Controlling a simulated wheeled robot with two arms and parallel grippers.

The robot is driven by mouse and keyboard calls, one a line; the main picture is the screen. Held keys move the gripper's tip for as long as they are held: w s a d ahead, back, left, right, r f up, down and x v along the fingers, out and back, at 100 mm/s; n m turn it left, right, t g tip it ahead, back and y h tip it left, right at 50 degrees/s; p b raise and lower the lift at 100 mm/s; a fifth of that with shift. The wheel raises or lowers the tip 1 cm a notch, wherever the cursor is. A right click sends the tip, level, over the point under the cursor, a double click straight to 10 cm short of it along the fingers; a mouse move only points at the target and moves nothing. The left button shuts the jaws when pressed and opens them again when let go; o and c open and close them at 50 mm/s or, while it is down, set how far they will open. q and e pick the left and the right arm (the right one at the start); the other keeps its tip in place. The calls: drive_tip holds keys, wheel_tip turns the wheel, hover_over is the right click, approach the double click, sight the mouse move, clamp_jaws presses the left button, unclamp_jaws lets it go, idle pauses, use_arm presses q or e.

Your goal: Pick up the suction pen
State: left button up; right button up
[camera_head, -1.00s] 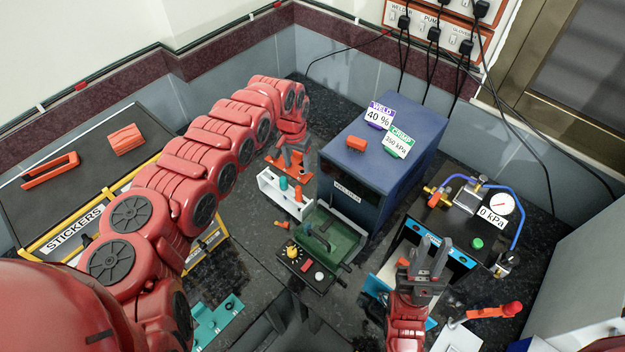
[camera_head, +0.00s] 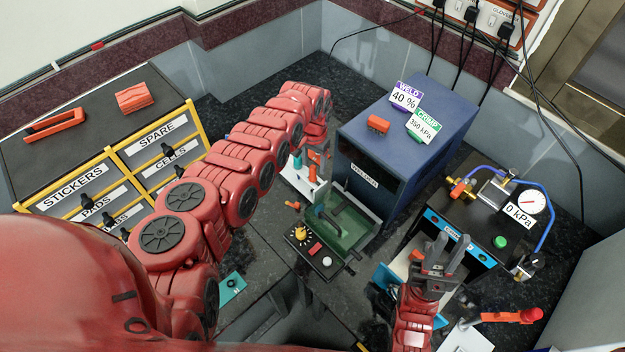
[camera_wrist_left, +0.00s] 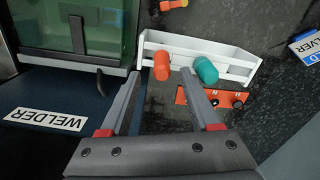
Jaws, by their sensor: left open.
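A white rack (camera_head: 296,182) stands left of the welder. In the left wrist view the rack (camera_wrist_left: 205,48) holds two upright tools, one with an orange top (camera_wrist_left: 161,66) and one with a teal top (camera_wrist_left: 206,70). I cannot tell which is the suction pen. My left gripper (camera_head: 318,160) is open at the rack and partly hides it. In the left wrist view the orange top appears between its fingertips (camera_wrist_left: 160,74); the teal top is right of them. No contact is visible. My right gripper (camera_head: 450,240) is open and empty, by the gauge unit.
The blue welder (camera_head: 405,150) stands close right of the rack. A green clear-lidded box (camera_head: 345,222) and a black knob panel (camera_head: 314,250) are in front. A labelled drawer cabinet (camera_head: 110,170) is at left. The gauge unit (camera_head: 480,225) is at right.

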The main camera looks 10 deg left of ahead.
sight(313, 172)
use_arm(q)
wheel_tip(313, 172, down, 5)
drive_tip(key=b, duration=0.4)
drive_tip(key=shift+a+f, duration=0.15)
drive_tip(key=shift+f, duration=0.05)
drive_tip(key=shift+r, duration=0.15)
drive_tip(key=shift+c, duration=0.3)
clamp_jaws()
